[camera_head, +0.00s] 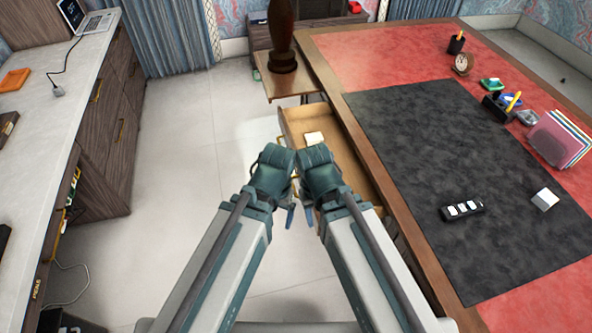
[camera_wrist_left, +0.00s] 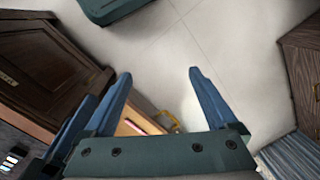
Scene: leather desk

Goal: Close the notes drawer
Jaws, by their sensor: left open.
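The open drawer (camera_head: 352,158) juts out from the left side of the desk, its light wood inside showing, with a small pale note block (camera_head: 314,138) in it. Part of the drawer front and a brass handle (camera_wrist_left: 167,121) show behind the fingers in the left wrist view. My left gripper (camera_head: 290,214) is in front of the drawer's near part, its blue fingers apart and empty in the left wrist view (camera_wrist_left: 157,78). My right gripper (camera_head: 317,216) is close beside it; its fingers are mostly hidden by its wrist. I cannot tell whether either gripper touches the drawer.
The desk (camera_head: 430,110) with a dark mat lies to the right, bearing a remote-like object (camera_head: 462,210), a white cube (camera_head: 545,199) and stationery. A small side table (camera_head: 283,80) with a dark statue stands beyond the drawer. A counter (camera_head: 50,110) is at left. Pale floor between is clear.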

